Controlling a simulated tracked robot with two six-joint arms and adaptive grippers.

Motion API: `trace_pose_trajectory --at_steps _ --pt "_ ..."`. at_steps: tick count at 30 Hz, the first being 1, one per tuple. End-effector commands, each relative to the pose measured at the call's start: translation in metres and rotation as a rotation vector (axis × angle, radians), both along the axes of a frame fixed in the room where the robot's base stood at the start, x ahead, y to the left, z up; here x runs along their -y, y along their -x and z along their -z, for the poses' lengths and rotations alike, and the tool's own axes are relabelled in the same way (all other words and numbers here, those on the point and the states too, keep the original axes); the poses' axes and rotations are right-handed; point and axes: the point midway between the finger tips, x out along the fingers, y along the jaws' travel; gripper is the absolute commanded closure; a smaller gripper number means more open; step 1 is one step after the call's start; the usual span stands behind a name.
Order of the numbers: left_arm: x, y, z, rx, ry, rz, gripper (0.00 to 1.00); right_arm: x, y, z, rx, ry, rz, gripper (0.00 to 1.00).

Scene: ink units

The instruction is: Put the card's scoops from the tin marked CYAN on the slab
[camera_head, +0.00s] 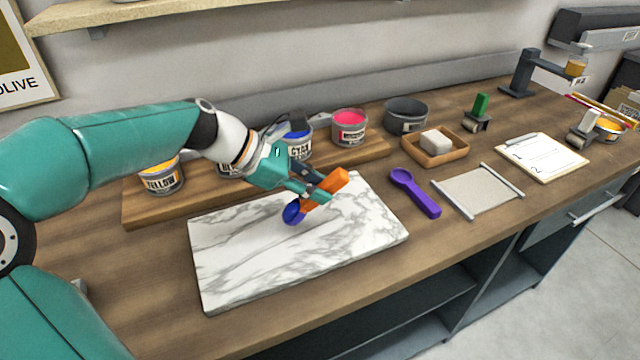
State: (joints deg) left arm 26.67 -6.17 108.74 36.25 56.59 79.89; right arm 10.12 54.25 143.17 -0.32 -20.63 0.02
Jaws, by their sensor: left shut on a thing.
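My left gripper (318,193) is shut on an orange-handled scoop (328,186). The scoop slants down to the left, and its bowl (292,214) looks blue. The bowl is over the back part of the white marbled slab (240,262); I cannot tell whether it touches. The slab's visible top shows no ink. The tin marked CYAN (299,150) holds blue ink and stands on the wooden board behind my gripper, partly hidden by it. A white card (543,157) with numbers 1 and 2 lies at the right. My right gripper is not in view.
A yellow tin (161,178), another partly hidden tin and a pink-red tin (349,129) stand on the board. A purple scoop (415,192) lies right of the slab. A grey mat (478,192), wooden tray (436,152) and dark bowl (406,115) are farther right.

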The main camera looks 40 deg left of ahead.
Motion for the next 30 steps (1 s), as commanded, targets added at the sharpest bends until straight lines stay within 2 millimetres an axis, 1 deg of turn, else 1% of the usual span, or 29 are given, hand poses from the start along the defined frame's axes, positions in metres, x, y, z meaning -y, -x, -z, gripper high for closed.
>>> trace_pose_trajectory --at_steps 17,30 --pt "0.0001 -0.0005 0.0008 0.001 0.001 0.002 1.0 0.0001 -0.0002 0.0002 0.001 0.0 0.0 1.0" --pt "0.0 -0.0004 0.0081 0.0 0.001 0.001 1.0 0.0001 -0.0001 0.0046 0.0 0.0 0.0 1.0"
